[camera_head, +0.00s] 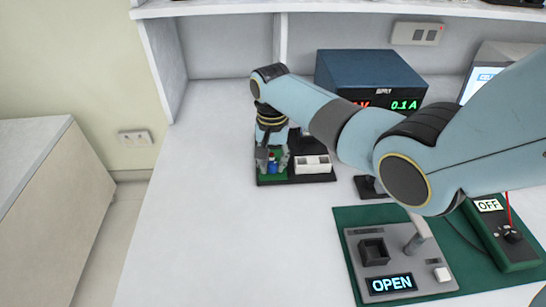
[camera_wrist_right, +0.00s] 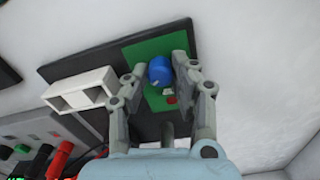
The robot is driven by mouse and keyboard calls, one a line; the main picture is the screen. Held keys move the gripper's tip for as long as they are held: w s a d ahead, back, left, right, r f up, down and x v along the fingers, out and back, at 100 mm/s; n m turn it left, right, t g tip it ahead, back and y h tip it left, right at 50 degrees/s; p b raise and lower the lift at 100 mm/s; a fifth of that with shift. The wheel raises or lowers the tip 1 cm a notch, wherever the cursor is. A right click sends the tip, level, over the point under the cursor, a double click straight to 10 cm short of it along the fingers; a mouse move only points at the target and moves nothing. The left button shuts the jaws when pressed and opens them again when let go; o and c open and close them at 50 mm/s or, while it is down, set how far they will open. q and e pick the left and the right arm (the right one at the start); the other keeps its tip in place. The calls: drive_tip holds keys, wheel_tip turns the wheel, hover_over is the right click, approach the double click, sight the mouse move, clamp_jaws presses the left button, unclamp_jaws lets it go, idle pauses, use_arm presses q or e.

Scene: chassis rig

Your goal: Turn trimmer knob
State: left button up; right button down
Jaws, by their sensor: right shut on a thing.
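The trimmer knob is a small blue round cap (camera_wrist_right: 159,70) on a green board (camera_wrist_right: 142,52). In the head view the knob (camera_head: 273,168) shows between the fingers at the left end of a black base plate (camera_head: 312,179). My right gripper (camera_wrist_right: 161,66) is shut on the knob, with one finger on each side of it. It also shows in the head view (camera_head: 272,162), pointing down from above. A small red part (camera_wrist_right: 171,100) and a pale part lie beside the knob on the board. My left gripper is not in view.
A white block with two openings (camera_head: 313,164) sits on the base plate. A blue supply (camera_head: 368,72) reading 0.1 A stands behind. A grey box (camera_head: 357,262) displaying OPEN lies on a green mat (camera_head: 345,216). A meter reads OFF (camera_head: 490,205). The left tabletop is clear.

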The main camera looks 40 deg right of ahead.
sight(272, 163)
drive_tip(key=c, duration=1.1)
unclamp_jaws()
wheel_tip(272, 163, up, 12)
drive_tip(key=shift+w, duration=0.1)
drive_tip(key=shift+r, duration=0.1)
